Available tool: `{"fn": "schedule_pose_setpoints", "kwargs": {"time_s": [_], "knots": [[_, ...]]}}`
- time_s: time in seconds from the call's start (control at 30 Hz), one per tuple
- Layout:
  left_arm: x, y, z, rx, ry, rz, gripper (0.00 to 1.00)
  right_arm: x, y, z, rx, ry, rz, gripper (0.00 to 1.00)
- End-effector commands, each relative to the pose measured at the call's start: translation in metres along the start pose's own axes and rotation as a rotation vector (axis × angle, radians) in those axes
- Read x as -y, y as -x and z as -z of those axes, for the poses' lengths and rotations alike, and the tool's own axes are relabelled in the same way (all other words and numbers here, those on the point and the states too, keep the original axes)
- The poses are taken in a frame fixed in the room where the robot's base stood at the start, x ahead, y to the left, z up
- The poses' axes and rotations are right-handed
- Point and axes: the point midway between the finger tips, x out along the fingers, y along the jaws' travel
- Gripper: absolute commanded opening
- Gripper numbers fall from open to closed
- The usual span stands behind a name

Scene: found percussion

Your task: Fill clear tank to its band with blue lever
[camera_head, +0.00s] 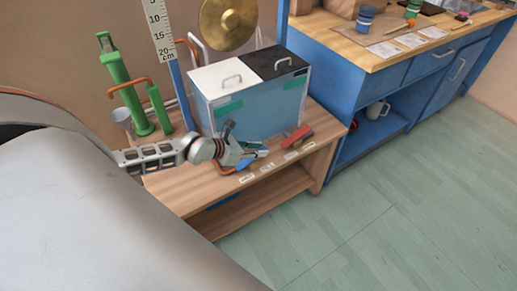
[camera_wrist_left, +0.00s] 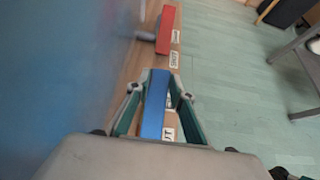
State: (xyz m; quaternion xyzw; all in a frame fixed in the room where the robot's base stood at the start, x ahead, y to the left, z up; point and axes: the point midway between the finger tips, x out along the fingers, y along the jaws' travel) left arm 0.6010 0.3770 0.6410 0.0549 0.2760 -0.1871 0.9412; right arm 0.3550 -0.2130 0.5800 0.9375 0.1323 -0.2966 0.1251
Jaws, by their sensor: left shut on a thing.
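The tank (camera_head: 262,112) stands on the wooden bench, with a white lid on its left half and a black lid on its right half. A green band (camera_head: 229,108) marks the left front wall, and another green band (camera_head: 292,84) marks the right. The walls look blue, and I cannot tell the liquid level. The blue lever (camera_wrist_left: 155,105) lies between the fingers of my left gripper (camera_wrist_left: 161,92), which is shut on it. In the head view this gripper (camera_head: 257,151) is low in front of the tank, partly covering the lever. My right gripper is not in view.
A red lever (camera_head: 298,137) sits right of the blue one, with small labels along the bench edge (camera_head: 230,200). A green pump (camera_head: 125,85), a ruler (camera_head: 160,30) and a brass gong (camera_head: 228,22) stand behind.

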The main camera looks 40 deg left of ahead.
Motion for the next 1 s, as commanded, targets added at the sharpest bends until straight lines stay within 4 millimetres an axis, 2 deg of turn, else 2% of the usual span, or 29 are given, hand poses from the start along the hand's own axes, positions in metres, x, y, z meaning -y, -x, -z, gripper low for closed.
{"fn": "schedule_pose_setpoints", "kwargs": {"time_s": [0.3, 0.33, 0.4, 0.77, 0.87, 1.0], "knots": [[0.0, 0.0, -0.001, 0.002, 0.0, 0.0, 0.01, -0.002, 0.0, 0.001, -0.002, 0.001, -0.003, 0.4], [0.0, 0.0, -0.001, 0.002, 0.0, 0.0, 0.25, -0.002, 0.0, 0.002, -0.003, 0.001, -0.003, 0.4], [0.0, 0.0, -0.001, 0.002, 0.0, 0.0, 0.39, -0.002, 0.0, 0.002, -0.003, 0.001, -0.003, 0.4], [0.0, 0.001, 0.0, 0.001, 0.0, 0.0, 0.39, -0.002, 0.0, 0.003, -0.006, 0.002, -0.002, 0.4], [0.0, 0.006, 0.0, 0.001, 0.001, 0.0, 0.39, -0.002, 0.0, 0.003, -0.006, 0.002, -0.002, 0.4], [0.001, 0.022, 0.002, -0.001, 0.0, 0.001, 0.39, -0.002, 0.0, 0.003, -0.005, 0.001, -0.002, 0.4]]}}
